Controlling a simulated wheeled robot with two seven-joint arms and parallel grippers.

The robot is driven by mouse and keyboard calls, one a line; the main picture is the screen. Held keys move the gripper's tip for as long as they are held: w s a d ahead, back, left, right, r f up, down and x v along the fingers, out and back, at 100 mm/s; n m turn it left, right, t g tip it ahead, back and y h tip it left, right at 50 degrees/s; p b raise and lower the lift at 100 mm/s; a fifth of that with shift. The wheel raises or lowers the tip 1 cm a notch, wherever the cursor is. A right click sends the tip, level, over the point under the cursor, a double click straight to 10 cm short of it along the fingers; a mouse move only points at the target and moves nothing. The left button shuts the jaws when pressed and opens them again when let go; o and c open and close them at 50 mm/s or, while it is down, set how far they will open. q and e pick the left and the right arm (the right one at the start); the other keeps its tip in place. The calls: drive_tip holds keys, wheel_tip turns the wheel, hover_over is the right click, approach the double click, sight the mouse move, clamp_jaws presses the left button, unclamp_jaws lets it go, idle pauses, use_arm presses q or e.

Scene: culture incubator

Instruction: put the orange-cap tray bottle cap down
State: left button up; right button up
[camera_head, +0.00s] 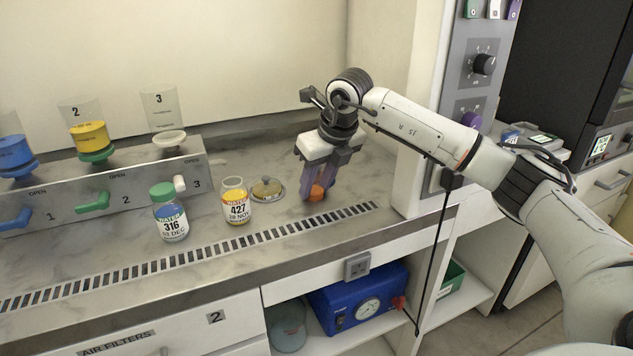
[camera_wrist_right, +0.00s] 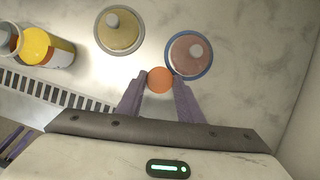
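The orange cap (camera_head: 317,192) is between the purple fingertips of my right gripper (camera_head: 318,190), low at the counter, and the fingertips appear to touch its sides. It also shows in the right wrist view (camera_wrist_right: 160,80), beside a round dish with a pinkish content and blue rim (camera_wrist_right: 190,55). I cannot tell whether the cap touches the counter. The bottle labelled 427 (camera_head: 237,202) stands upright without a cap, left of the gripper; its yellow side shows in the right wrist view (camera_wrist_right: 45,46). My left gripper is not in view.
An amber round dish (camera_head: 267,188) lies between bottle 427 and my right gripper. A green-capped bottle labelled 316 (camera_head: 169,215) stands farther left. A slotted vent (camera_head: 190,256) runs along the counter's front. A steel filter stand (camera_head: 105,190) with funnels is at left.

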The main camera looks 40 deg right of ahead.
drive_tip(key=o, duration=0.3)
drive_tip(key=shift+o, duration=0.3)
drive_tip(key=shift+r, duration=0.15)
drive_tip(key=p+v, duration=0.1)
drive_tip(key=v, duration=1.1)
drive_tip(key=shift+r, duration=0.3)
